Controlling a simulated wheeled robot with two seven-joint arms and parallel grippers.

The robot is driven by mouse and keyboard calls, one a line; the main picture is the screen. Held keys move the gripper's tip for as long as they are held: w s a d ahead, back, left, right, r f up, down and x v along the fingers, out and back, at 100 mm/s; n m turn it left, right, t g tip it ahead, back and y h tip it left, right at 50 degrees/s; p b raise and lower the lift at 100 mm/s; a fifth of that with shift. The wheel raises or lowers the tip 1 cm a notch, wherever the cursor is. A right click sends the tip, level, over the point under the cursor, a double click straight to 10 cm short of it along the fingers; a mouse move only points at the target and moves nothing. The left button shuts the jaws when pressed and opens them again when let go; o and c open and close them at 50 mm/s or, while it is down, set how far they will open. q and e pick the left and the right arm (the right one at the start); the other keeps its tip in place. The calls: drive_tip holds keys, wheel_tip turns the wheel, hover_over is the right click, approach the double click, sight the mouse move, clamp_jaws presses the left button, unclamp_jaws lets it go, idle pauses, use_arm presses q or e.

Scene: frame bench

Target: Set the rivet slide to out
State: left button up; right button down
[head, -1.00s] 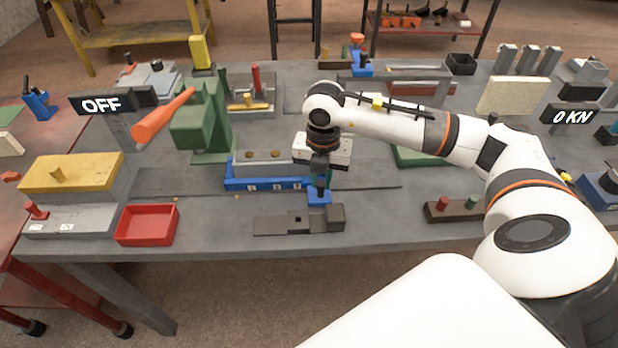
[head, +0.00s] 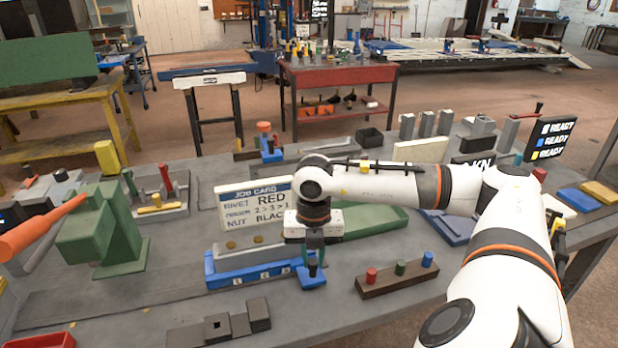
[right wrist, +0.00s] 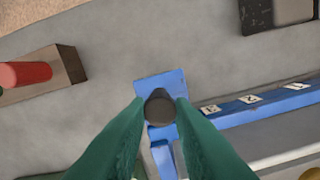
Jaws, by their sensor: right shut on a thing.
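A blue slide plate (head: 314,281) with a dark round knob (right wrist: 160,108) sits at the right end of a long blue-and-grey fixture (head: 250,275). I take this plate to be the rivet slide. My right gripper (head: 313,258) points down at the knob; in the right wrist view its green fingers (right wrist: 160,118) are shut on both sides of the knob. The plate sticks out past the fixture's end. No "out" mark is readable on it. My left gripper is not in view.
A wooden block (head: 398,280) with red, green and blue pegs stands right of the slide. Dark grey blocks (head: 217,327) lie in front. A job card (head: 255,207) stands behind the fixture, and a green press (head: 100,235) stands at left.

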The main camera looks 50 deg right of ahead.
drive_tip(key=shift+d, duration=0.2)
drive_tip(key=c, duration=1.6)
unclamp_jaws()
drive_tip(key=o, duration=0.3)
drive_tip(key=shift+s+d, duration=0.15)
drive_tip(key=shift+o, duration=0.2)
drive_tip(key=shift+r, duration=0.1)
drive_tip(key=shift+r, duration=0.25)
wheel_tip(320, 180, up, 11)
drive_tip(key=shift+r, duration=0.2)
drive_tip(key=shift+f, duration=0.1)
